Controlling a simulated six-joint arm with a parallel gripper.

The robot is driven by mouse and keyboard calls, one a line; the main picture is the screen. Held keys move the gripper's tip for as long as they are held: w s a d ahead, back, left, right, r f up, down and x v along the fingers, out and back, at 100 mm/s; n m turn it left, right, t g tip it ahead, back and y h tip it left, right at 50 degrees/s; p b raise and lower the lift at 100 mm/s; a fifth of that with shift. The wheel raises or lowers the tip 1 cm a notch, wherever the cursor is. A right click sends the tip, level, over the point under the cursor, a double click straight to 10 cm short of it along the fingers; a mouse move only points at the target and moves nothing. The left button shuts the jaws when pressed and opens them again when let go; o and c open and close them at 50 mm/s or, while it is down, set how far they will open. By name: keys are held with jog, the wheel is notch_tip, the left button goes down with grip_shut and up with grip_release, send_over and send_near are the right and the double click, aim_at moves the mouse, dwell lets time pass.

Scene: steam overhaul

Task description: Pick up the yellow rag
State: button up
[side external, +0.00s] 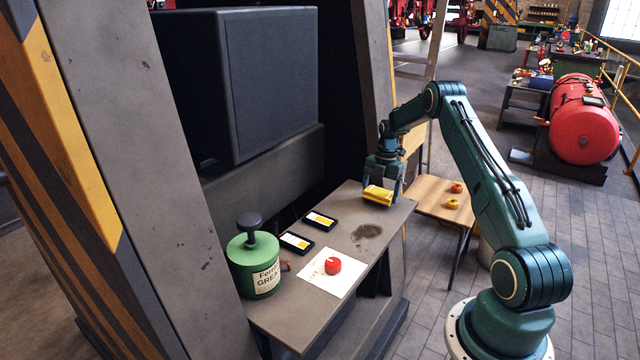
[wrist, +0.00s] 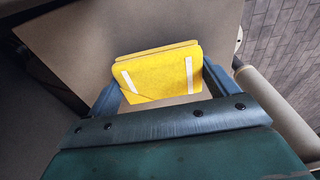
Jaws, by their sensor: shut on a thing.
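The yellow rag (side external: 378,195) is a folded pad with pale strips, at the far end of the grey bench. My gripper (side external: 383,185) is shut on it, with its fingers pointing down. In the wrist view the rag (wrist: 160,75) sits between the two dark fingers of my gripper (wrist: 160,85), one at each side of it. I cannot tell for certain whether the rag touches the bench or is just above it.
The grey bench (side external: 355,255) holds a green grease can (side external: 253,265), two dark framed cards (side external: 297,242) (side external: 319,220) and a red round object (side external: 333,266) on a white sheet (side external: 318,281). A wooden table (side external: 430,198) with small red and yellow items stands beyond. A large dark block rises behind the bench.

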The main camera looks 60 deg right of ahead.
aim_at(380, 191)
notch_tip(380, 191, up, 18)
jog(key=shift+r, duration=0.15)
dwell(0.3)
dwell(0.4)
jog(key=o, duration=0.4)
jog(key=shift+c, duration=1.4)
jog(key=shift+a, duration=0.15)
